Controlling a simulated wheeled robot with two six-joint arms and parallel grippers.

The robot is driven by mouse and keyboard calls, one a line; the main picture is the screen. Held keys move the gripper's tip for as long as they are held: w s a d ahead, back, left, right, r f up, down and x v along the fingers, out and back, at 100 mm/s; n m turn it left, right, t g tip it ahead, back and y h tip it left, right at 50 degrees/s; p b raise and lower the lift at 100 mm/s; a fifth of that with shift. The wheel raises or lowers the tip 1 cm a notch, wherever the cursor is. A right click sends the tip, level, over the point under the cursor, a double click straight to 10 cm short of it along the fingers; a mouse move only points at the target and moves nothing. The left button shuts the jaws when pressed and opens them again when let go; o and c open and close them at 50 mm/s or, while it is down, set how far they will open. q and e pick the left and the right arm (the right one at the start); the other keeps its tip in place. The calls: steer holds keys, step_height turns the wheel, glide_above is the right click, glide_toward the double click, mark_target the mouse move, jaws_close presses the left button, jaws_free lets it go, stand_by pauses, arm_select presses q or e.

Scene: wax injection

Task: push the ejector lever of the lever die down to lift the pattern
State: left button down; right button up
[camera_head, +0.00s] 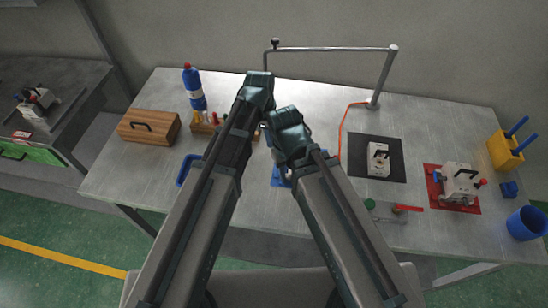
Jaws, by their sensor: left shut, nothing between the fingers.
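A white block-shaped die (459,182) with a black handle and a red knob stands on a red mat (436,200) at the right. Which one is the lever die is too small to tell, and no wax pattern can be made out.
A grey-green fixture with a red handle (408,208) lies at the front edge. A metal post with an overhead bar (383,80) stands behind. A yellow holder (504,152) and blue cup (526,223) stand far right. A wooden box (148,126) and blue bottle (194,88) are left.

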arm_select(q)
steer(key=shift+d+f+b, duration=0.15)
steer(key=shift+f+b, duration=0.95)
steer(key=shift+f, duration=0.2)
steer(key=shift+d+f+b, duration=0.1)
steer(key=shift+f+b, duration=0.95)
steer(key=shift+f, duration=0.2)
arm_select(e)
steer(key=shift+f, duration=2.6)
